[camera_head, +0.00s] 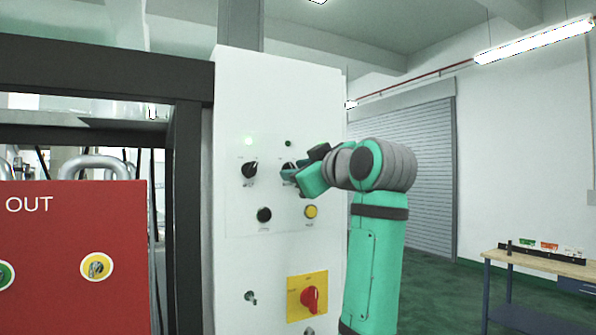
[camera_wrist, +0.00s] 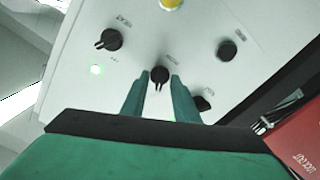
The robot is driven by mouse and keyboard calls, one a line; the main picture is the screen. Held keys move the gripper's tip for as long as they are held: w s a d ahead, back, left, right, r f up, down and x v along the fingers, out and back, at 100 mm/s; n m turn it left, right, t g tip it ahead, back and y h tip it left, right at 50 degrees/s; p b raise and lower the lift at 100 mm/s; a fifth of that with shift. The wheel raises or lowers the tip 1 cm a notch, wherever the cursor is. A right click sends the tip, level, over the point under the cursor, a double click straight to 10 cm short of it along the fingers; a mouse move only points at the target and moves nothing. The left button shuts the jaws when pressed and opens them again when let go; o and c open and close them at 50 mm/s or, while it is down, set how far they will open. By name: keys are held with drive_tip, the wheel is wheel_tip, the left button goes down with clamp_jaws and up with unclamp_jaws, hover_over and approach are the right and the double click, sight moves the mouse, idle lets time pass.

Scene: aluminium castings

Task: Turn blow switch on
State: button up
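My gripper (camera_head: 300,180) is at the white control panel (camera_head: 270,100). In the wrist view its two green fingers (camera_wrist: 159,93) are apart, one on each side of a black rotary switch (camera_wrist: 159,75), with a gap on both sides. The switch's pointer points down in that view. The same switch shows partly beside my gripper in the head view (camera_head: 288,168). The labels are too small to read, so I cannot tell which switch is the blow switch. Another black rotary switch (camera_head: 249,169) is to its left in the head view; my right finger partly hides it in the wrist view (camera_wrist: 203,103).
A black button (camera_head: 264,214), yellow button (camera_head: 311,211) and red main switch (camera_head: 310,298) are lower on the panel. A red box (camera_head: 70,250) stands left; a workbench (camera_head: 540,262) stands right.

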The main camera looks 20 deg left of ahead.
clamp_jaws()
drive_tip(key=shift+m, duration=0.3)
drive_tip(key=m, duration=1.1)
drive_tip(key=shift+a+f, duration=0.1)
drive_tip(key=shift+m, duration=0.3)
idle(0.5)
unclamp_jaws()
